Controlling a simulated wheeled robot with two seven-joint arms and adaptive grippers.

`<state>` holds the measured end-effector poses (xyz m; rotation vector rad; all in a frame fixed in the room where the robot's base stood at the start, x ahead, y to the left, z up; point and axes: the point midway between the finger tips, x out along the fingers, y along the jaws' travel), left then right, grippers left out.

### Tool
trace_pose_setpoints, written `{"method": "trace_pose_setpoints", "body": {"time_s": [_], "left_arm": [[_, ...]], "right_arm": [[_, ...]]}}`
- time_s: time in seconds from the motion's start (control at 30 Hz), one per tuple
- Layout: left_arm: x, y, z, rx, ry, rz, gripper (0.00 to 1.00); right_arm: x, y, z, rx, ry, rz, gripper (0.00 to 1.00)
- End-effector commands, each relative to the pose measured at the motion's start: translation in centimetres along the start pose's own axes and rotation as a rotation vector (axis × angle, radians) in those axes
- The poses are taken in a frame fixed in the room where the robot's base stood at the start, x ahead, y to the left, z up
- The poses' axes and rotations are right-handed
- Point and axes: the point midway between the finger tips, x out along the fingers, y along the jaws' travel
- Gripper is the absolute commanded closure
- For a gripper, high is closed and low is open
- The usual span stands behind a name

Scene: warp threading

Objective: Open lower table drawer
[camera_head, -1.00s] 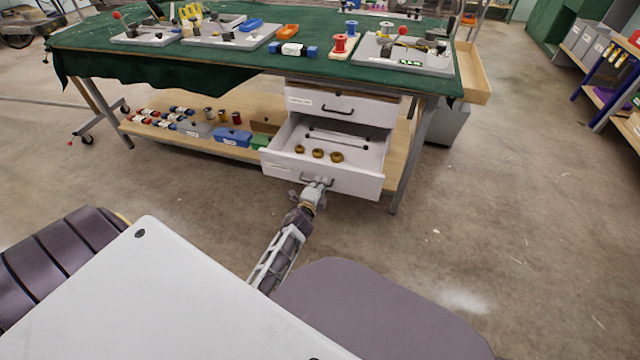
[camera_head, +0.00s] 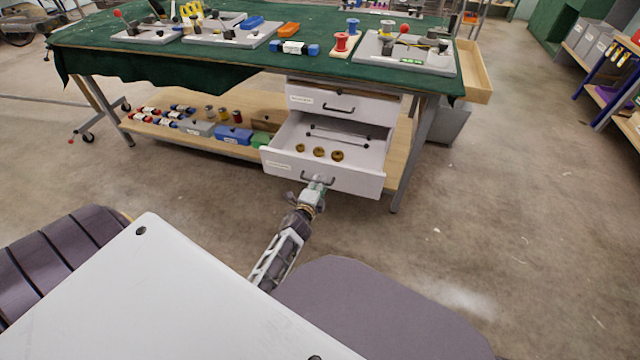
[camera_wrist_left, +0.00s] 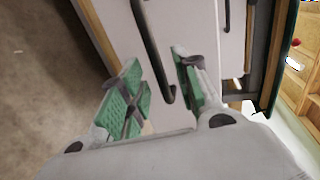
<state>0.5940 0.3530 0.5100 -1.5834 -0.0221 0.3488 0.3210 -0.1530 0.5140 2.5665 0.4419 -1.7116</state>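The lower table drawer (camera_head: 340,182) is pulled well out from under the table, with its inside showing. Its dark handle (camera_head: 319,180) is on the white front panel. In the left wrist view the handle (camera_wrist_left: 151,45) reaches down between the two green-padded fingers. My left gripper (camera_head: 317,186) is at this handle. In the left wrist view my left gripper (camera_wrist_left: 157,88) is open, its fingers apart, with the handle nearer the right-hand finger. Whether that finger touches it I cannot tell. My right gripper is not in view.
Inside the drawer lie several brass rings (camera_head: 319,153) and thin rods (camera_head: 338,136). The upper drawer (camera_head: 340,103) above is set back. A wooden lower shelf (camera_head: 200,138) holds spools and boxes. The green-covered table (camera_head: 250,67) carries fixtures. Floor to the right is clear.

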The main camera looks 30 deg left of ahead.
Motion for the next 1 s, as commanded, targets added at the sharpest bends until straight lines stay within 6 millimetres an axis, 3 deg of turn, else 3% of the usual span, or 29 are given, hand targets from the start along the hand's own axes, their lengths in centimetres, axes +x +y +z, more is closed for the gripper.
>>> {"method": "trace_pose_setpoints", "body": {"time_s": [0.5, 1.0], "left_arm": [[-4.5, 0.1, 0.0, 0.000, 0.001, 0.001, 0.68], [-5.5, 0.0, 0.0, 0.000, 0.000, 0.000, 0.68]], "right_arm": [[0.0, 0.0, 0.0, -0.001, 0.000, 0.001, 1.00], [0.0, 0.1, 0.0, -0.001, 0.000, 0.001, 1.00]]}}
